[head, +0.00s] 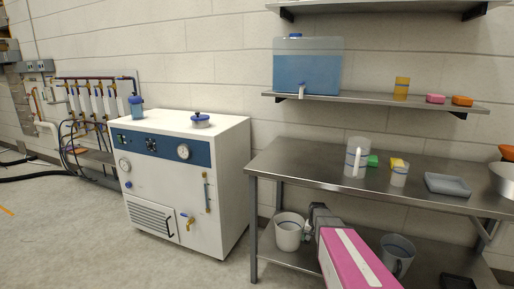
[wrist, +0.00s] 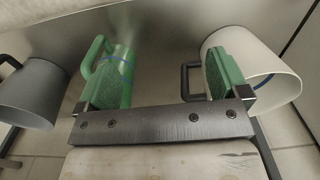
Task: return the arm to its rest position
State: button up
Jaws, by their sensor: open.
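My gripper (head: 322,216) is at the lower front of the steel bench, with my pink-and-white arm reaching in from the bottom of the head view. In the wrist view my gripper (wrist: 166,75) shows its two green-padded fingers spread wide, with nothing clasped between them. A green jug (wrist: 127,59) with a handle shows behind the left finger. A white bucket (wrist: 262,65) is behind the right finger, its dark handle close to that finger; I cannot tell if they touch. The bucket also shows in the head view (head: 288,235).
A grey jug (head: 399,253) stands on the lower shelf, right of my arm. The bench top (head: 300,160) above carries a clear jug (head: 357,158), a small beaker (head: 399,173) and a grey tray (head: 447,185). A white cabinet (head: 190,190) stands left; open floor lies before it.

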jog(key=s+a+r+n, duration=0.2)
jog(key=s+a+r, duration=0.2)
jog(key=s, duration=0.5)
jog(key=s+a+r+n, duration=0.2)
jog(key=s+a+r, duration=0.2)
jog(key=s, duration=0.6)
notch_tip(320, 180, up, 3)
jog(key=shift+a+f, duration=0.2)
jog(key=shift+a, duration=0.1)
